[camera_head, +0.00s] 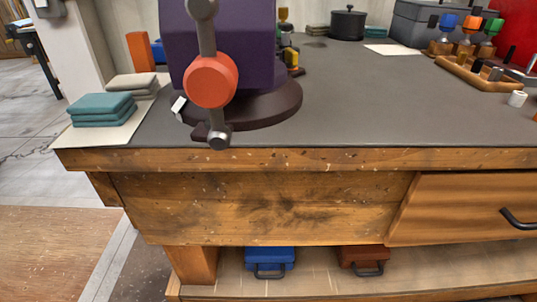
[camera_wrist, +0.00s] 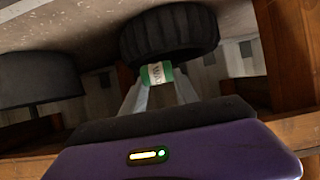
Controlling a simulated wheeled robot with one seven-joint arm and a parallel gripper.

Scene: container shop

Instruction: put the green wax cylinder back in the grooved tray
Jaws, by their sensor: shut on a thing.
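In the wrist view, my gripper (camera_wrist: 158,90) is shut on a small green cylinder with a white label (camera_wrist: 155,73), which looks like the green wax cylinder. Its far side is close to a dark ribbed round thing (camera_wrist: 170,33); I cannot tell whether they touch. My gripper is not visible in the head view. A shallow wooden tray (camera_head: 466,76) with small dark and light pieces lies at the right of the bench in the head view. It may be the grooved tray; its grooves cannot be made out.
A purple vise (camera_head: 235,55) with an orange hub stands on the grey-topped bench (camera_head: 370,105). Folded teal cloths (camera_head: 102,110) lie left of it. A small white cylinder (camera_head: 517,98) stands near the tray. The bench's middle is clear. Blue (camera_head: 270,258) and brown (camera_head: 362,257) cases sit below.

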